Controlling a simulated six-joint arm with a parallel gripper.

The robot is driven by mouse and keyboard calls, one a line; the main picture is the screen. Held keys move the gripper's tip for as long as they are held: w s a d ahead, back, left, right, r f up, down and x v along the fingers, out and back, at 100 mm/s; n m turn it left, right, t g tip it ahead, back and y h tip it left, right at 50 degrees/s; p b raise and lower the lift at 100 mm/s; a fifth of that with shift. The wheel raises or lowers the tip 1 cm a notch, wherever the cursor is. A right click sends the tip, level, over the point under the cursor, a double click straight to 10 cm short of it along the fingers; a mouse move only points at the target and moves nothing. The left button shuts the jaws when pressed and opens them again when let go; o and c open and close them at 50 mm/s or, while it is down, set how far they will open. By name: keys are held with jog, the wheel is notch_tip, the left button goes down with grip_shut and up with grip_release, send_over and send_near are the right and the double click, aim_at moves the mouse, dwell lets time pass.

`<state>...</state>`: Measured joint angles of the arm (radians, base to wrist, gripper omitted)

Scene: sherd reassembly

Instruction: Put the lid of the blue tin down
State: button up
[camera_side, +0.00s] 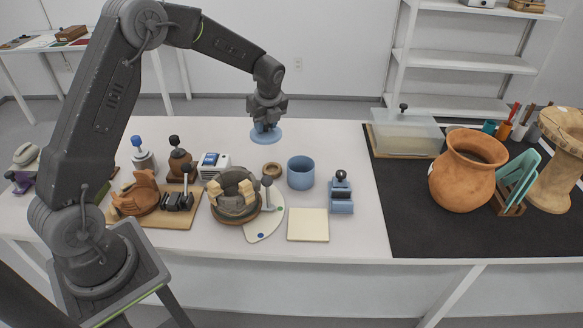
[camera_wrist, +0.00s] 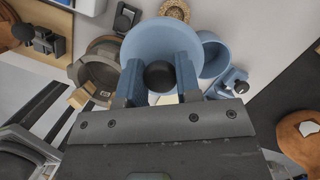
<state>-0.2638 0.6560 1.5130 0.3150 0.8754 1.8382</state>
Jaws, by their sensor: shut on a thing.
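My gripper (camera_side: 266,122) is shut on the blue lid (camera_side: 266,135) and is at the back of the white table, behind the tin. In the wrist view the gripper's two fingers (camera_wrist: 158,78) close on the lid's dark round knob, with the lid's blue disc (camera_wrist: 150,38) beyond them. The side view does not show clearly whether the lid touches the table. The blue tin (camera_side: 300,174) stands open on the table, to the right of and nearer than the lid. It also shows partly behind the lid in the wrist view (camera_wrist: 214,62).
A small woven ring (camera_side: 272,169) and a round sherd holder (camera_side: 234,195) stand left of the tin. A blue clamp-like tool (camera_side: 341,193) and a cream tile (camera_side: 308,225) are nearer the front. A black mat (camera_side: 410,220) bears a terracotta pot (camera_side: 467,172). The table around the lid is clear.

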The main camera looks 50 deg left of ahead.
jog(key=d+f, duration=0.3)
jog(key=d, duration=0.8)
send_over(306, 221)
notch_tip(306, 221, down, 3)
jog(key=f, duration=0.4)
jog(key=d+f, duration=0.1)
jog(key=f, duration=0.1)
jog(key=shift+s+f, duration=0.1)
jog(key=shift+f, duration=2.2)
jog(key=shift+f, duration=0.1)
jog(key=o, duration=0.9)
